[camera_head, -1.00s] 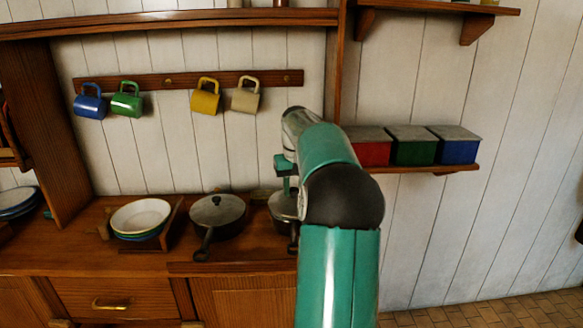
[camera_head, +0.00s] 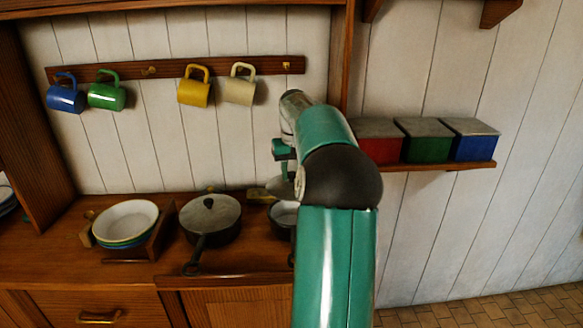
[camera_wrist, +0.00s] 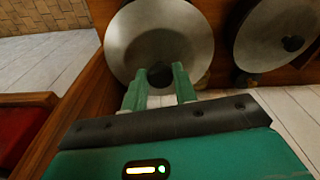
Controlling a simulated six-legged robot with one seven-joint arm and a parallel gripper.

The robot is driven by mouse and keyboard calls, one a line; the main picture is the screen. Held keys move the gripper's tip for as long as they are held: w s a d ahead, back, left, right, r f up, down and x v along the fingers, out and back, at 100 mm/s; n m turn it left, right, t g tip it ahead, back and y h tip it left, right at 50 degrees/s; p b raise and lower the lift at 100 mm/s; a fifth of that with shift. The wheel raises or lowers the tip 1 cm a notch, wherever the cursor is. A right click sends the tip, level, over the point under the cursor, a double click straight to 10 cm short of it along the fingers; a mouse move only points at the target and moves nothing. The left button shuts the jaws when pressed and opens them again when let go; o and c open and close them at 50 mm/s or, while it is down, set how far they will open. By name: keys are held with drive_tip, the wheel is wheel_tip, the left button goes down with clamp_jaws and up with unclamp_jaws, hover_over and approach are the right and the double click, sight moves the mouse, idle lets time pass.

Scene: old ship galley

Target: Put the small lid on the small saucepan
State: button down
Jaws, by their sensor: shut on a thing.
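My gripper (camera_wrist: 159,88) is shut on the dark knob of the small grey lid (camera_wrist: 180,30). In the head view my gripper (camera_head: 285,160) is at the end of the green arm, and the lid (camera_head: 278,188) shows as a tilted grey edge beneath it. The small saucepan (camera_head: 282,218) stands on the wooden counter below the lid. Its pale inside shows on the left, apart from the lid, and my arm hides its right part. In the wrist view the lid covers whatever lies behind it.
A larger lidded pan (camera_head: 210,220) stands close left of the saucepan; it also shows in the wrist view (camera_wrist: 275,38). Stacked bowls (camera_head: 126,220) sit in a wooden rack further left. Mugs hang above. A wall shelf with red, green and blue boxes (camera_head: 428,143) is at the right.

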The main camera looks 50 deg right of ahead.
drive_tip(key=shift+s+a+r, duration=0.2)
drive_tip(key=shift+r, duration=0.1)
drive_tip(key=shift+w+d+f, duration=0.1)
drive_tip(key=shift+d+f, duration=0.05)
drive_tip(key=shift+f, duration=0.45)
drive_tip(key=shift+s+f, duration=0.25)
drive_tip(key=shift+f, duration=0.3)
drive_tip(key=shift+w+f, duration=0.15)
drive_tip(key=shift+f, duration=2.7)
drive_tip(key=shift+f, duration=0.4)
drive_tip(key=c, duration=1)
unclamp_jaws()
drive_tip(key=shift+c, duration=0.2)
